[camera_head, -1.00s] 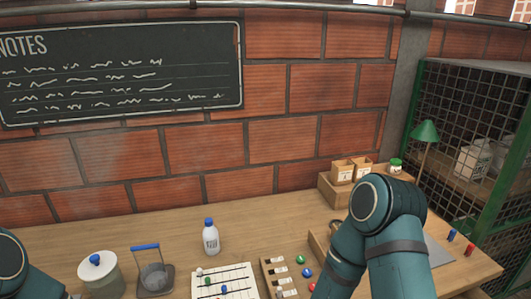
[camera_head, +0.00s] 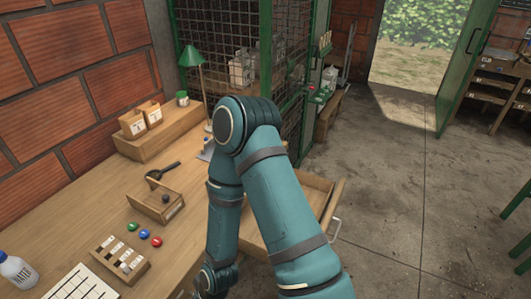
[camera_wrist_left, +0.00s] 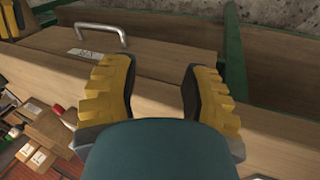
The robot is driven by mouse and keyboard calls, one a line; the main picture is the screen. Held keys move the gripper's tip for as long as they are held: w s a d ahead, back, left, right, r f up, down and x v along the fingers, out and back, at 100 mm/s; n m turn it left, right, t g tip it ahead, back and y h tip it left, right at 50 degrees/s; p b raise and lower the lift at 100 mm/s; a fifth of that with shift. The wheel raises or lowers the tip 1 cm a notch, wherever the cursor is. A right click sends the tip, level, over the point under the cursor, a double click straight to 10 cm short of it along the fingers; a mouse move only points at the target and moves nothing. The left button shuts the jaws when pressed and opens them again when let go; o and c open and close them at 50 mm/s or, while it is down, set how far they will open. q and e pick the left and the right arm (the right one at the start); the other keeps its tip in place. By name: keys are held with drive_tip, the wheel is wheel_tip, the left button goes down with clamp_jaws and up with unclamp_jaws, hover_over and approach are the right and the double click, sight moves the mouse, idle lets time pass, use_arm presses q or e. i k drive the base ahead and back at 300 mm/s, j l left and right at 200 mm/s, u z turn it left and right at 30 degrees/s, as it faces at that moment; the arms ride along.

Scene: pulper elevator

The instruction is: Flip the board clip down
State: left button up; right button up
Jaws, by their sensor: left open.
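I cannot make out a board clip in either current view. A grey flat piece (camera_head: 205,155) on the desk shows only in part beside my teal arm, and I cannot tell whether it belongs to the clip. My left gripper (camera_wrist_left: 160,75) has its yellow ridged fingers spread, with nothing between them. It is over wooden furniture with a labelled drawer front (camera_wrist_left: 84,53) and metal handle (camera_wrist_left: 98,29).
An open drawer (camera_head: 312,192) juts from the desk beside my arm. Open floor (camera_head: 400,200) lies to the right.

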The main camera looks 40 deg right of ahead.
sight(208, 142)
drive_tip(key=z, duration=1.1)
drive_tip(key=i+l, duration=0.15)
drive_tip(key=l, duration=0.2)
drive_tip(key=i+l, duration=0.15)
drive_tip(key=l, duration=0.2)
drive_tip(key=i+l, duration=0.15)
drive_tip(key=l, duration=0.15)
drive_tip(key=i+l, duration=0.15)
drive_tip(key=l, duration=0.2)
drive_tip(key=u, duration=1.9)
